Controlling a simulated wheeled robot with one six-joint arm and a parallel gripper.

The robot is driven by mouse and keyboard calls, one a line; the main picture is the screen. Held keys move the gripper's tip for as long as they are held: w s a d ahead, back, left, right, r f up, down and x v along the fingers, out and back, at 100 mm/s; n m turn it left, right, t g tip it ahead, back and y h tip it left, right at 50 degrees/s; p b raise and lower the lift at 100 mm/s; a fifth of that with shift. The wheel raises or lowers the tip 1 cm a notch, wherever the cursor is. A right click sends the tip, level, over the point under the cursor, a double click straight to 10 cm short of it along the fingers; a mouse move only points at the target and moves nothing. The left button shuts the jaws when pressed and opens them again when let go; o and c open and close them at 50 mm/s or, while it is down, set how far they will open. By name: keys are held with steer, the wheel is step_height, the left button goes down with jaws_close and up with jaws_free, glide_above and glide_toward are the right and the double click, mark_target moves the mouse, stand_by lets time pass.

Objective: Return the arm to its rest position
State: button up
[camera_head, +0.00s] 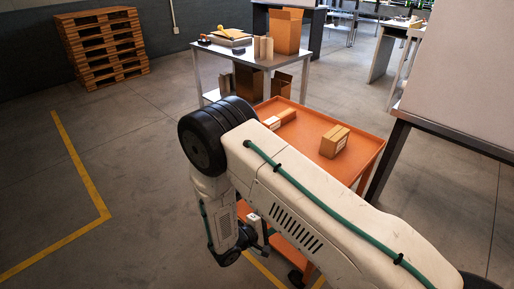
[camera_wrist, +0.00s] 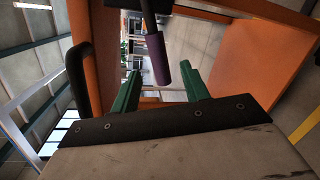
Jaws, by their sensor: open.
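My arm (camera_head: 300,205) reaches from the lower right of the head view over the front of the orange cart and bends down at its dark elbow joint. Its lower part hangs beside the cart's left side. My gripper (camera_wrist: 160,68) shows in the wrist view with two green fingers apart. A purple cylinder (camera_wrist: 158,62) on a thin dark rod shows in line with the gap between them; I cannot tell how far off it is. I see nothing gripped. In the head view the fingers are too small and hidden to make out.
The orange cart (camera_head: 357,158) carries a brown box (camera_head: 334,141) and smaller cartons (camera_head: 280,118). Behind it stands a table (camera_head: 312,70) with an open box (camera_head: 287,32). A large grey panel (camera_head: 465,80) is at right. Pallets (camera_head: 103,47) stand far left; the left floor is clear.

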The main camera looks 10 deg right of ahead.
steer(key=s+d+r+m+g+y, duration=0.2)
steer(key=s+r, duration=0.6)
steer(key=r, duration=0.6)
steer(key=s+d+r+m+g+y, duration=0.2)
steer(key=s+d+r+m+y, duration=0.3)
steer(key=s+r, duration=0.4)
steer(key=s+d+r+m+g+y, duration=0.2)
steer(key=s+d+r+y, duration=0.4)
steer(key=r, duration=1.3)
steer(key=shift+s+r+m+g+y, duration=0.25)
steer(key=shift+s+m+g+y, duration=0.4)
steer(key=shift+s, duration=1.1)
steer(key=shift+t, duration=0.25)
